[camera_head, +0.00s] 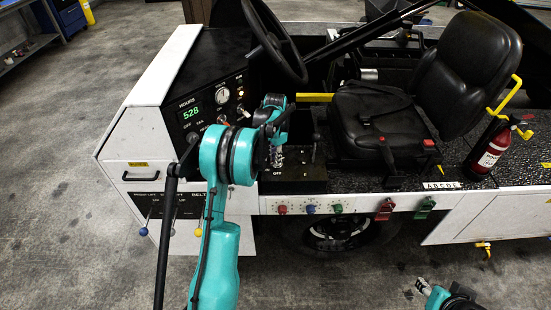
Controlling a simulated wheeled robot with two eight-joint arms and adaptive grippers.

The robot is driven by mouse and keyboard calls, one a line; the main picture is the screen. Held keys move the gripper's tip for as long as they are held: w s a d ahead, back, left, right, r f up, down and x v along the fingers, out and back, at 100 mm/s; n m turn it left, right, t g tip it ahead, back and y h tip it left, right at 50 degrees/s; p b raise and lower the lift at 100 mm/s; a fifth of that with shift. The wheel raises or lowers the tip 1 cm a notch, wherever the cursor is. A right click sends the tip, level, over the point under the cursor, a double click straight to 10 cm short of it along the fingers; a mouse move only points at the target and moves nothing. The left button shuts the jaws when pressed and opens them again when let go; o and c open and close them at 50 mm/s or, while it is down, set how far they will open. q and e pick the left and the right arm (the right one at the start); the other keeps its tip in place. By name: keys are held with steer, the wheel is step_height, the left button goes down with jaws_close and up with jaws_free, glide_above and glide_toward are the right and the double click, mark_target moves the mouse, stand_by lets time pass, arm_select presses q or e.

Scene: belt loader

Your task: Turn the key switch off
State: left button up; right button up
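The black dashboard panel (213,80) of the belt loader carries a lit green hours readout "528" (192,113), a round gauge (222,95) and small controls. I cannot make out for certain which control is the key switch. My teal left arm comes up in front of the panel and hides part of it. My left gripper (277,157) points down over the low black console beside the seat, close to an "OFF" label. Its fingers are too small to tell whether they are open. My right gripper (421,286) is low at the right, over the floor, apart from the vehicle.
A black steering wheel (274,42) is above the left wrist. A black seat (381,116) is to the right, with a red fire extinguisher (489,148) beyond it. Several coloured knobs line the white side panel. Concrete floor (60,190) is clear at the left.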

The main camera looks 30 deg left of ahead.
arm_select(q)
steer(key=shift+n, duration=0.5)
jaws_close()
steer(key=shift+d+n, duration=0.2)
steer(key=shift+n, duration=2.4)
steer(key=shift+d+n, duration=0.15)
steer(key=shift+n, duration=2.95)
steer(key=o, duration=0.8)
jaws_free()
steer(key=shift+r, duration=0.1)
step_height(320, 180, up, 12)
steer(key=shift+d, duration=0.1)
